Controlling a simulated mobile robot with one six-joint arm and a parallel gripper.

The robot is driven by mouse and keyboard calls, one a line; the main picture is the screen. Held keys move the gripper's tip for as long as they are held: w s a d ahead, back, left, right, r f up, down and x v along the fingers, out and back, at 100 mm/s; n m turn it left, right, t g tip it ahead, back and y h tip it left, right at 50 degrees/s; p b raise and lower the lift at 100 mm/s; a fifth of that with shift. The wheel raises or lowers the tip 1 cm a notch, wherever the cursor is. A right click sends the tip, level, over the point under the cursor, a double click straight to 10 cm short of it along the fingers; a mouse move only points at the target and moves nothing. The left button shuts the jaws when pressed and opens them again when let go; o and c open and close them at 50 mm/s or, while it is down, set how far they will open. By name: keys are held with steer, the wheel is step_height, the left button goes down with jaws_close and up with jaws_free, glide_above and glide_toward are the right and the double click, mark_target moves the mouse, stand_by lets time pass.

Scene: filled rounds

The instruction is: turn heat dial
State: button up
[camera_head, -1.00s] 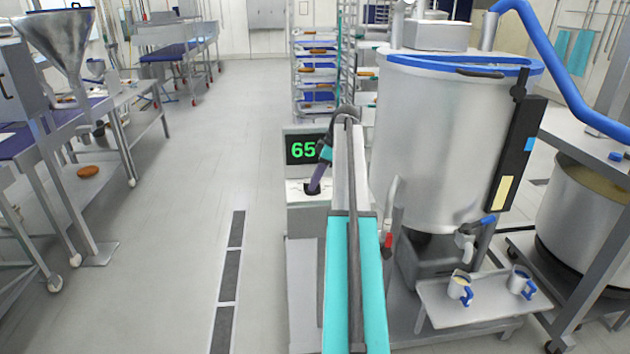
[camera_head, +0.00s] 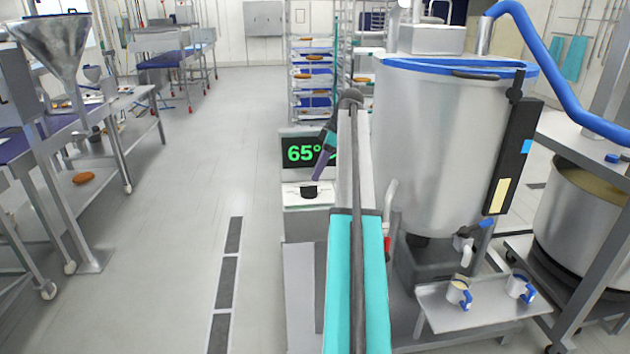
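The heat dial (camera_head: 309,192) is a small black knob on the pale top of a control box (camera_head: 306,222) left of the big steel kettle. A dark display (camera_head: 303,151) behind it reads 65° in green, its right part hidden by my arm. My gripper (camera_head: 319,178) comes in from the upper right, its dark purple end just above and slightly right of the dial. A small gap seems to show between them. The fingers are too small and turned away to tell open from shut.
The steel kettle (camera_head: 440,150) with a blue rim stands close on the right. Below it, a small shelf (camera_head: 485,314) holds two cups with blue handles (camera_head: 459,293). A wheeled rack (camera_head: 312,75) stands behind.

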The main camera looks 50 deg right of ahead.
steer(key=b+v, duration=0.1)
steer(key=v, duration=0.6)
steer(key=shift+r+b, duration=0.35)
steer(key=shift+s+d, duration=0.1)
steer(key=shift+s, duration=0.05)
